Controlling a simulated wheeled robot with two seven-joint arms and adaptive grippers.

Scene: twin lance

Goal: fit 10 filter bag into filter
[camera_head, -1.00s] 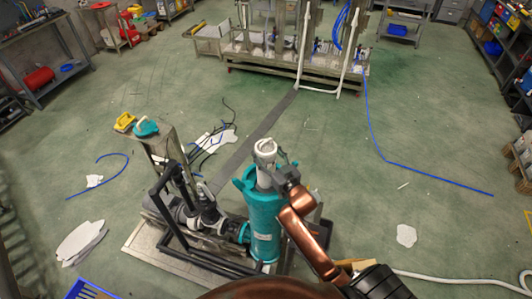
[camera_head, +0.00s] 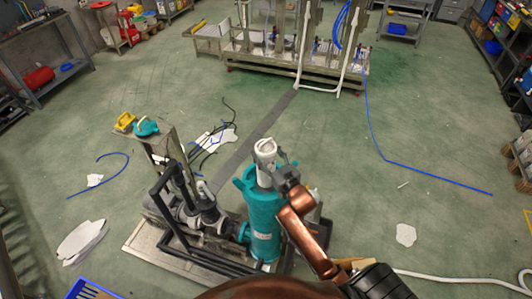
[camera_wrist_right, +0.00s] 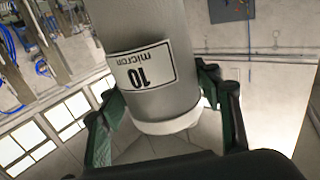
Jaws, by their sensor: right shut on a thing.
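The 10 filter bag (camera_head: 265,152) is a pale cylinder with a white ring at its top. It stands upright at the mouth of the teal filter (camera_head: 264,225); its lower part is hidden by the filter's rim and my gripper, so I cannot tell how deep it sits. My right gripper (camera_head: 279,171) is shut on the bag from the right, just above the filter. In the right wrist view, the bag (camera_wrist_right: 150,99) fills the space between the dark green fingers, and its label reads "10 micron" upside down. My left gripper is not in view.
A pump with black pipes (camera_head: 190,210) adjoins the filter on its left. A stand (camera_head: 160,145) behind it bears a yellow item (camera_head: 125,122) and a teal item (camera_head: 146,127). White sheets (camera_head: 82,240) and blue hoses (camera_head: 430,175) lie on otherwise open floor.

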